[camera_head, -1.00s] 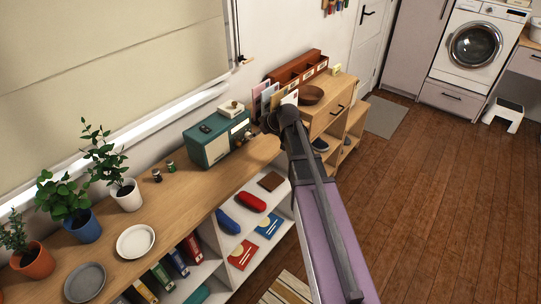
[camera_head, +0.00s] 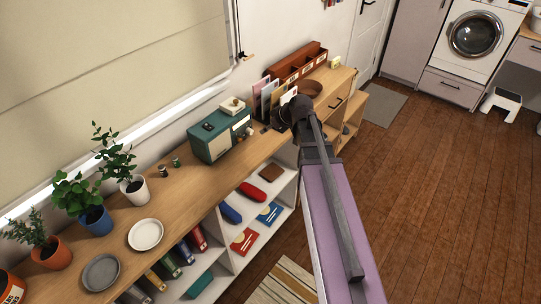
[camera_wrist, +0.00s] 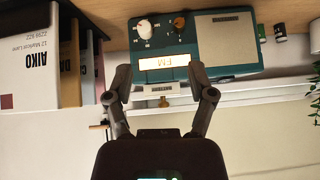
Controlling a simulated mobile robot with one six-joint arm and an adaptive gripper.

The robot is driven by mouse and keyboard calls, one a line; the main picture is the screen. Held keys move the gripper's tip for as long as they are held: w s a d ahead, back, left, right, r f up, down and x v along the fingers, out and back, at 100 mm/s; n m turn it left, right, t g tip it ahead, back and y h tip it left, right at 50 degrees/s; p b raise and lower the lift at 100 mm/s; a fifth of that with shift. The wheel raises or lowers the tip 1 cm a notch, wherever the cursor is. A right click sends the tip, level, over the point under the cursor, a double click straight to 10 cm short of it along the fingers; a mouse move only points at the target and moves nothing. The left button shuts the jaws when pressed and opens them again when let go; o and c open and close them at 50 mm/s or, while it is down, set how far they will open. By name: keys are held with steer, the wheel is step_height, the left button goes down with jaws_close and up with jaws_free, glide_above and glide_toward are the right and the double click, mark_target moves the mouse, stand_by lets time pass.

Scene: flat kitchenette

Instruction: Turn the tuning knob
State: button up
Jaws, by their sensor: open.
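A teal radio (camera_head: 212,147) stands on the wooden shelf top by the wall, partly beyond my arm's end. In the wrist view the radio (camera_wrist: 205,53) appears upside down, with a lit FM display (camera_wrist: 164,62), a large white knob (camera_wrist: 145,29) and a smaller orange-brown knob (camera_wrist: 180,23). The knob labels are too small to read. My gripper (camera_wrist: 163,82) is open and empty; its fingers appear either side of the display, apart from both knobs. In the head view, my arm's end hides the fingers.
A small cream object (camera_head: 232,105) sits on top of the radio. Upright envelopes or cards (camera_head: 268,97) stand close beside it. Two small jars (camera_head: 176,163), potted plants (camera_head: 133,187) and plates (camera_head: 145,234) occupy the shelf top. The wooden floor (camera_head: 440,190) at right is mostly clear.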

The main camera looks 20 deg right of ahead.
steer(key=s+a+r+m+g+h+p, duration=0.1)
steer(key=s+a+m+g+h+p, duration=0.1)
steer(key=s, duration=0.6)
steer(key=s+a+r+m+g+h+p, duration=0.1)
steer(key=s+a+m+g+h+p, duration=0.1)
steer(key=s, duration=0.7)
steer(key=shift+m+g+p, duration=0.9)
steer(key=shift+g+p, duration=0.05)
steer(key=shift+g, duration=0.05)
steer(key=shift+a, duration=0.1)
steer(key=shift+s+m+h, duration=0.4)
steer(key=shift+s+h, duration=0.1)
steer(key=shift+s, duration=0.55)
